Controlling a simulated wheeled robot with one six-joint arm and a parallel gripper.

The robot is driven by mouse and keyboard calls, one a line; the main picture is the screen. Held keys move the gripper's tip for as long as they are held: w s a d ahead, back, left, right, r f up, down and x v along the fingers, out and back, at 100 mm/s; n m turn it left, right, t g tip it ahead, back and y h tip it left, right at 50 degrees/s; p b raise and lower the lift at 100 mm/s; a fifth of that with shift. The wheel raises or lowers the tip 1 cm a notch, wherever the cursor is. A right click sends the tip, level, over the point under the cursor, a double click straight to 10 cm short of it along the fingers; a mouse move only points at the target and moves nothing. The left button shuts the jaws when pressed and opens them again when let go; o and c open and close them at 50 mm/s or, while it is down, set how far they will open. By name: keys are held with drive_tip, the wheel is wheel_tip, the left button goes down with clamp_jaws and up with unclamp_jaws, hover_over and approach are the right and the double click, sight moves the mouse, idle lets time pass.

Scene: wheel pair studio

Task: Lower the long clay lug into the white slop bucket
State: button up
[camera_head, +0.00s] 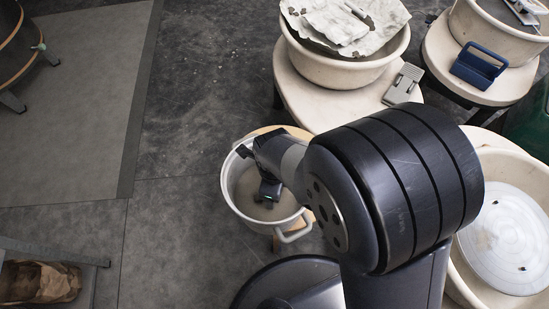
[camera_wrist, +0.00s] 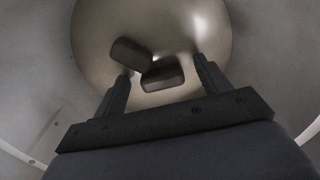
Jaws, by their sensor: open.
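The white slop bucket (camera_head: 230,190) stands on a small wooden stool, with a loop handle at its front right. My gripper (camera_head: 270,190) reaches down inside its mouth. In the wrist view my gripper (camera_wrist: 162,68) is open, its two fingers spread above the bucket's rounded bottom. Two dark brown blocks lie inside the bucket (camera_wrist: 60,75), one (camera_wrist: 130,54) by the left fingertip and one (camera_wrist: 163,74) between the fingers, close together. They look like clay lugs; I cannot tell which is the long one. The fingers do not grip either. The blocks are not clear in the head view.
A round table at the top holds a cream basin (camera_head: 340,70) with crumpled sheets and a grey clip-like item (camera_head: 403,83). Another table holds a blue tool (camera_head: 478,65) and a basin. A large basin with a clear disc (camera_head: 505,235) stands right.

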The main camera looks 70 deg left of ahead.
drive_tip(key=shift+r, duration=0.15)
wheel_tip(320, 180, up, 11)
drive_tip(key=p, duration=0.2)
drive_tip(key=shift+f, duration=0.2)
wheel_tip(320, 180, down, 11)
drive_tip(key=shift+r+b, duration=0.1)
drive_tip(key=shift+b, duration=0.95)
drive_tip(key=shift+r, duration=0.2)
drive_tip(key=shift+r, duration=0.1)
